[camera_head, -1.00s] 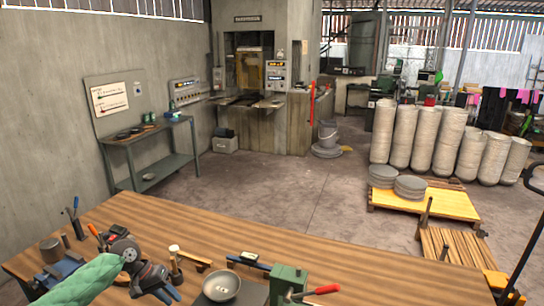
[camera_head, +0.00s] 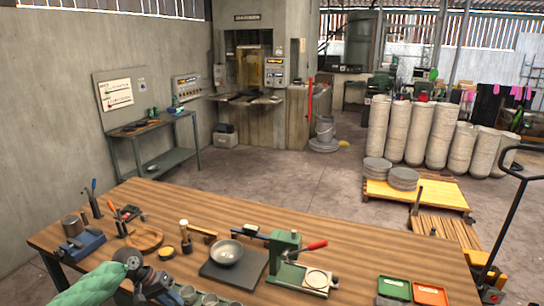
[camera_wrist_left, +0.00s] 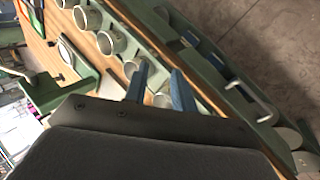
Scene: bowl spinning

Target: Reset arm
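My left arm, in a green sleeve, comes in at the lower left of the head view. My left gripper (camera_head: 170,298) is low at the table's front edge there, partly cut off by the frame. In the left wrist view its two blue fingers (camera_wrist_left: 160,70) stand apart, with no held object visible between them. A metal bowl (camera_head: 228,252) sits upright on a dark square plate (camera_head: 222,276) on the wooden table (camera_head: 345,247), apart from the gripper. My right gripper is not in view.
A green press with a red lever (camera_head: 284,250) stands right of the bowl. Several metal cups (camera_wrist_left: 108,42) stand near the left gripper. Green (camera_head: 394,287) and orange (camera_head: 430,293) trays lie at the right. A blue vise (camera_head: 82,246) and tools are at the left.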

